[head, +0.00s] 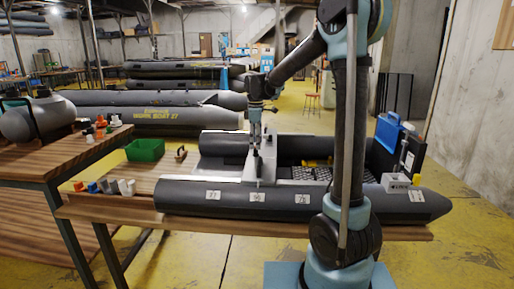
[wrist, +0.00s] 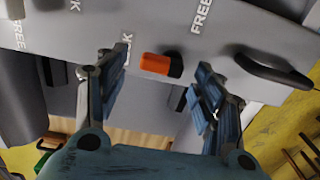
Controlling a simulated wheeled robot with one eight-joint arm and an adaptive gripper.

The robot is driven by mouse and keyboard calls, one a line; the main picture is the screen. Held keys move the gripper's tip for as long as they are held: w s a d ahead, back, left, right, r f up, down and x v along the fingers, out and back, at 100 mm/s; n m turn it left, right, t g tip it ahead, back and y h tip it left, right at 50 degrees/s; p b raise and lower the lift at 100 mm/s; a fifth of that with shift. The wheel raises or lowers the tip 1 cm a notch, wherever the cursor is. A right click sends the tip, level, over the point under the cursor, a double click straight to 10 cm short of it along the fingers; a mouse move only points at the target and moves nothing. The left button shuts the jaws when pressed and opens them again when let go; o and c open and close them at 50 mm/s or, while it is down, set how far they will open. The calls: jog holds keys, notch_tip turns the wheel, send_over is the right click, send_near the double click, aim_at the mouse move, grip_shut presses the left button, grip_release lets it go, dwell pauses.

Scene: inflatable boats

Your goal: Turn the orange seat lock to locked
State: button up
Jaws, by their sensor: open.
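The orange seat lock (wrist: 155,64) is a small lever with a dark end, on the grey seat panel (wrist: 150,25) in the wrist view. Its orange part points left, toward a partly covered label ending in "CK"; a "FREE" label stands up and to the right. My gripper (wrist: 158,82) is open, with one finger on each side of the lock and visible gaps between. The left finger covers part of the label. In the head view my gripper (head: 256,140) is above the seat (head: 262,166) across the boat (head: 285,196); the lock cannot be made out there.
A black handle (wrist: 272,70) sits on the panel right of my gripper. Another "FREE" label is at the far left. A green bin (head: 146,150) and several small parts lie on the bench left of the boat. A blue case (head: 386,133) stands at the right.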

notch_tip(320, 180, up, 10)
jog(key=shift+f, duration=0.2)
dwell(0.3)
jog(key=s+d+f+m, duration=0.4)
jog(key=s+d, duration=0.3)
jog(key=s, duration=0.1)
jog(key=s+d+f+m+t, duration=0.1)
jog(key=s+d+f+m, duration=0.2)
jog(key=s+d, duration=0.4)
jog(key=s+d+f+m, duration=0.4)
jog(key=s+d+m, duration=0.2)
jog(key=s, duration=0.4)
jog(key=shift+s+d+f+t, duration=0.15)
jog(key=shift+d, duration=0.3)
jog(key=shift+s+d+f+t, duration=0.15)
jog(key=shift+d, duration=0.25)
jog(key=s+d+f+m, duration=0.3)
jog(key=s+f+m, duration=0.1)
jog(key=s+f, duration=0.3)
notch_tip(320, 180, down, 2)
jog(key=shift+s+m+t, duration=0.3)
jog(key=shift+s, duration=0.05)
